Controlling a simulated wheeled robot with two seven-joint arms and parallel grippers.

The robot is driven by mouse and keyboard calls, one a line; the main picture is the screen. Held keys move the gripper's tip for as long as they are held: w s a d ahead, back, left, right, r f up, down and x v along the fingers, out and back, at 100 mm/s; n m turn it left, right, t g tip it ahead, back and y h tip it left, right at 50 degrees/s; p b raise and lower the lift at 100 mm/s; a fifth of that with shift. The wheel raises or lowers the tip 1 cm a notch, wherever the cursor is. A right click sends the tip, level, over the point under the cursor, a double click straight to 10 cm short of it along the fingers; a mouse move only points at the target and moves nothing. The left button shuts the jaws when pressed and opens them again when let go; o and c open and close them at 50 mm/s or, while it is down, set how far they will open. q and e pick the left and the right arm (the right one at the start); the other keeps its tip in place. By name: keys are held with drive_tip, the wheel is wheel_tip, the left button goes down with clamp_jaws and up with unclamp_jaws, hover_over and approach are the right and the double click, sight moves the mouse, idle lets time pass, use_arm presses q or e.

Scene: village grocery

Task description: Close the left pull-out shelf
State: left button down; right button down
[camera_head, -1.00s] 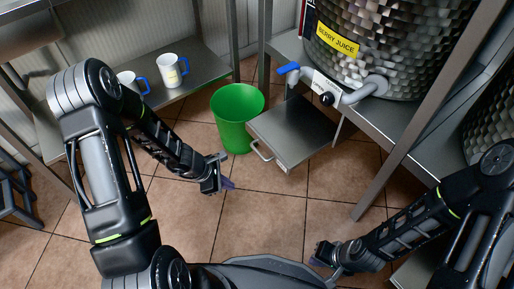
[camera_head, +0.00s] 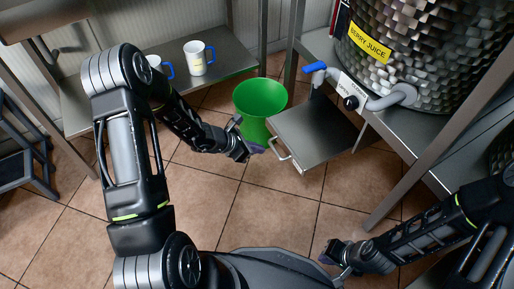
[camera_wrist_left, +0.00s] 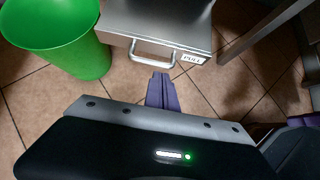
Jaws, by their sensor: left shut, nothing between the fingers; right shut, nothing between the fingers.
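The left pull-out shelf (camera_head: 312,132) is a flat metal slab sticking out below the berry juice barrel's tap. It has a metal loop handle (camera_head: 280,148) on its front edge. My left gripper (camera_head: 256,150) is shut and empty, just left of the handle in the head view. In the left wrist view the shelf front (camera_wrist_left: 155,28) with its handle (camera_wrist_left: 152,55) and a "PULL" label shows just beyond the purple fingertips (camera_wrist_left: 161,82); I cannot tell whether they touch it. My right gripper (camera_head: 328,252) is shut and empty, low over the floor, away from the shelf.
A green bin (camera_head: 258,108) stands left of the shelf, close to my left gripper. The barrel (camera_head: 412,55) with a blue-handled tap (camera_head: 315,67) stands above. White mugs (camera_head: 199,58) stand on a metal side table (camera_head: 228,68). The tiled floor in front is clear.

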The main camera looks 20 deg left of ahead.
sight(286, 148)
use_arm(q)
drive_tip(key=b+x, duration=0.2)
drive_tip(key=x, duration=0.5)
drive_tip(key=shift+f, duration=0.2)
drive_tip(key=shift+w+d+r+b, duration=0.1)
drive_tip(key=shift+w+d+b, duration=0.15)
drive_tip(key=shift+w+d, duration=0.5)
drive_tip(key=shift+w+d+r+b, duration=0.1)
drive_tip(key=shift+w+d+b, duration=0.1)
drive_tip(key=shift+w+d, duration=0.55)
drive_tip(key=shift+w+a, duration=0.1)
drive_tip(key=shift+w, duration=0.15)
